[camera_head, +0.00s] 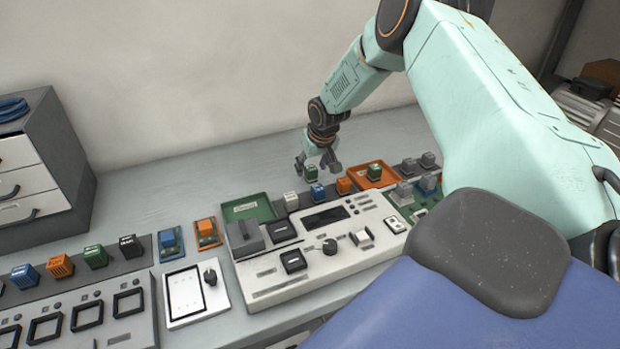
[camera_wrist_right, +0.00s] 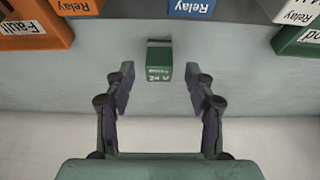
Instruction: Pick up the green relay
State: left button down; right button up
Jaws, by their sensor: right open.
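A small green relay (camera_head: 311,173) stands on the grey bench just behind the row of coloured relays. In the right wrist view the same green relay (camera_wrist_right: 158,72) is centred ahead of the fingers, with white lettering on its face. My right gripper (camera_head: 318,162) is open and empty, pointing down at the relay. In the wrist view its two fingers (camera_wrist_right: 157,92) are spread to either side, with the relay just beyond the fingertips and no contact visible. A second green relay (camera_head: 374,170) is at the orange tray. My left gripper is out of view.
The orange tray (camera_head: 360,184) and a green tray (camera_head: 232,211) flank white, blue (camera_head: 317,190) and orange (camera_head: 344,186) relays close in front. A control console (camera_head: 325,250) lies nearer. The bench behind, towards the wall, is clear. A drawer cabinet (camera_head: 45,170) stands at left.

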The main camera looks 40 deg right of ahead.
jog(key=shift+b+x, duration=0.35)
jog(key=shift+x, duration=0.65)
jog(key=shift+w+d+f, duration=0.2)
jog(key=shift+d+f, duration=0.1)
jog(key=shift+f, duration=0.1)
jog(key=shift+s+a+r, duration=0.1)
jog(key=shift+a+r, duration=0.15)
jog(key=shift+a, duration=0.05)
jog(key=c, duration=0.3)
jog(key=shift+d+f, duration=0.2)
jog(key=c, duration=0.6)
jog(key=shift+a+r, duration=0.1)
jog(key=shift+a, duration=0.05)
grip_shut()
